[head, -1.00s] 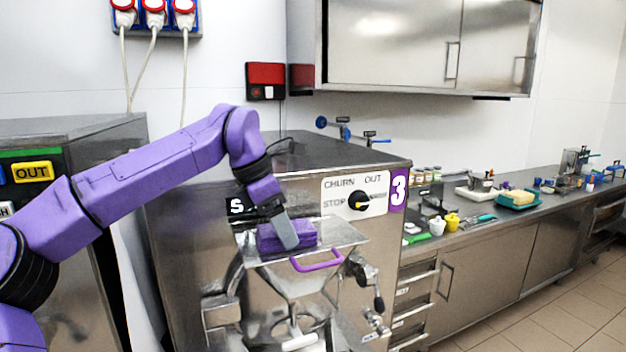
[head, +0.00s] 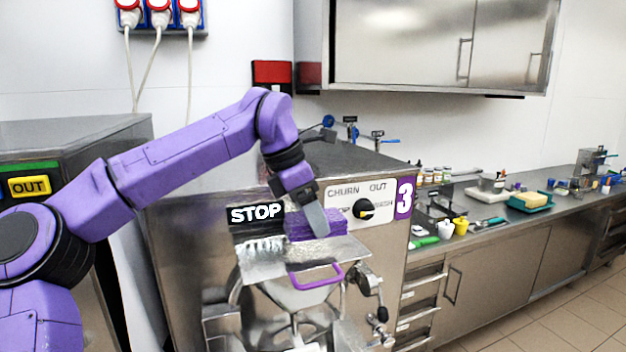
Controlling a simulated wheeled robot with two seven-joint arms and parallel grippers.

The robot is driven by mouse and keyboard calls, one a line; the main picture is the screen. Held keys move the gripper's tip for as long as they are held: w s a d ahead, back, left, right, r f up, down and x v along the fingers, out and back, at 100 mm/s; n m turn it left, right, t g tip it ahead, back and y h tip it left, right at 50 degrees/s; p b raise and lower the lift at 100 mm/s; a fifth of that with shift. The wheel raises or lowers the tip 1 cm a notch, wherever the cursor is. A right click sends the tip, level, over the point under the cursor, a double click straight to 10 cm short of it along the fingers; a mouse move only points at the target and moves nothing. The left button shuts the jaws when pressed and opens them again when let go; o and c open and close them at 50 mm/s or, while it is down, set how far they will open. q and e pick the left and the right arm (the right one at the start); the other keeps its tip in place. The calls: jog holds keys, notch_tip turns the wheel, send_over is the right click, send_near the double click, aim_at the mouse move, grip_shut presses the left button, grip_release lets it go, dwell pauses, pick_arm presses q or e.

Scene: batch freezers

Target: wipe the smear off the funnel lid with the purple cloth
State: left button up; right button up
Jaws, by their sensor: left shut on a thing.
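The funnel lid (head: 345,249) is a flat metal plate with a purple handle (head: 316,277) on its front edge. It sits over the funnel on the front of freezer 3. A whitish smear-like patch (head: 262,253) shows on the left part of the lid. The purple cloth (head: 330,222) is a folded block at the lid's back right. My left gripper (head: 316,220) is shut on the cloth, reaching down from above; whether the cloth touches the lid is hard to tell. One finger hides part of the cloth. My right gripper is not in view.
Freezer 3 (head: 180,240) has a STOP label (head: 257,213) and a dial panel (head: 364,206) just behind the lid. A tap lever (head: 372,285) is at the lid's right. The counter (head: 470,235) at right holds cups, trays and tools.

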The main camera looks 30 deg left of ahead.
pick_arm(q)
jog(key=shift+r+p, duration=0.35)
jog(key=shift+r, duration=0.35)
jog(key=shift+w+r+p, duration=0.3)
jog(key=shift+r+p, duration=0.65)
jog(key=shift+p, duration=0.1)
jog(key=shift+r, duration=0.25)
jog(key=shift+s+r+p, duration=0.15)
jog(key=shift+s+p, duration=0.05)
jog(key=shift+p, duration=0.1)
jog(key=shift+w, duration=0.15)
